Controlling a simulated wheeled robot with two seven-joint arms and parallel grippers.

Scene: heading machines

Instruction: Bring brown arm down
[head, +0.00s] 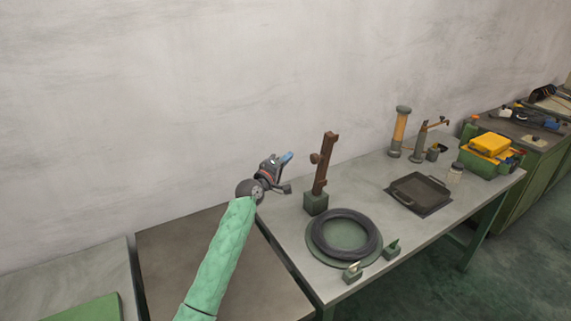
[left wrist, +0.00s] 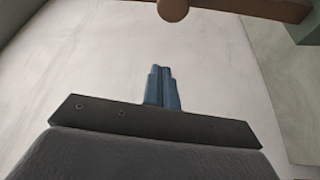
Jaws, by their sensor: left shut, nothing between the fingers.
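The brown arm (head: 320,168) stands nearly upright on a green block base (head: 316,203) at the left end of the grey workbench. A round knob (head: 314,158) sticks out from its left side. In the left wrist view the brown arm (left wrist: 240,8) crosses the top edge, with a round knob end (left wrist: 173,10) below it. My left gripper (head: 287,157) is just left of the brown arm and apart from it. Its blue fingers (left wrist: 161,88) are shut with nothing between them. My right gripper is in neither view.
A black ring on a green round plate (head: 375,258) lies in front of the base, with small green blocks (head: 352,272) beside it. A dark tray (head: 420,209), an orange-and-grey post (head: 399,132) and a yellow-green box (head: 490,144) stand farther right. The wall is behind.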

